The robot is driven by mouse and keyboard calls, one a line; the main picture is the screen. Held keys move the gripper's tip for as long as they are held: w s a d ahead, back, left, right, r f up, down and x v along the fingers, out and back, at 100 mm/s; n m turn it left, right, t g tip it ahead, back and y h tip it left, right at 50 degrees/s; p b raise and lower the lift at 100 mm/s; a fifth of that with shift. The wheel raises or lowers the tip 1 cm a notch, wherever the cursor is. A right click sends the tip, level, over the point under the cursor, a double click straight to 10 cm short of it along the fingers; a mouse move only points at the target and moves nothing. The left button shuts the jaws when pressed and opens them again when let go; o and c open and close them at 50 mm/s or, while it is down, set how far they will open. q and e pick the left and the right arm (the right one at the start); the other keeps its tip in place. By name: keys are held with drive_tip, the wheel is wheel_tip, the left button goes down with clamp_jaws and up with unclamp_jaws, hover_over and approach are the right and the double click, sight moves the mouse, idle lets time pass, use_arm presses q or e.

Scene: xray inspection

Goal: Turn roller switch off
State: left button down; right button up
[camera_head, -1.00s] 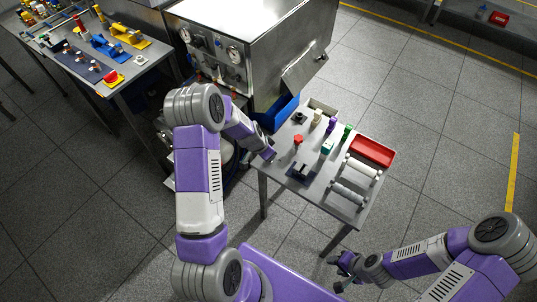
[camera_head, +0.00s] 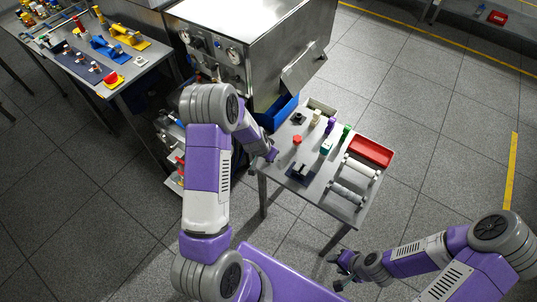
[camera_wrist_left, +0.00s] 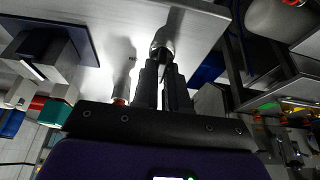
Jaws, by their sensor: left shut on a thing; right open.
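My left gripper (camera_head: 271,154) is at the left edge of the small grey table, mostly hidden by its own wrist in the head view. In the left wrist view its dark fingers (camera_wrist_left: 164,80) are close together on a small rounded metal knob (camera_wrist_left: 162,47) near the table edge. I cannot tell for sure that this knob is the roller switch. A dark block on a dark mat (camera_head: 289,176) sits on the table to the right of this gripper; the block (camera_wrist_left: 42,50) also shows in the left wrist view. My right gripper (camera_head: 342,268) is open and empty, in front of the table.
The grey table (camera_head: 325,203) holds white rollers (camera_head: 348,194), a red tray (camera_head: 371,151), a red-capped item (camera_head: 297,140) and several small bottles. A blue bin (camera_head: 277,113) and a large metal machine (camera_head: 262,45) stand behind. The floor to the right is clear.

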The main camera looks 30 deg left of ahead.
use_arm(q)
drive_tip(key=c, duration=1.2)
unclamp_jaws()
drive_tip(key=shift+o, duration=0.2)
drive_tip(key=p+v, duration=0.2)
drive_tip(key=v, duration=0.5)
drive_tip(key=shift+r, duration=0.3)
drive_tip(key=shift+s, duration=0.15)
drive_tip(key=s+d+f+n+g+h, duration=0.1)
drive_tip(key=s+d+f+g+h, duration=0.1)
drive_tip(key=s+d+f, duration=0.3)
drive_tip(key=s+d+f+n+g+h, duration=0.2)
drive_tip(key=s+d+f, duration=0.4)
drive_tip(key=s+d, duration=0.8)
drive_tip(key=shift+d+f+n, duration=0.15)
drive_tip(key=shift+d+n, duration=0.15)
drive_tip(key=shift+d, duration=0.15)
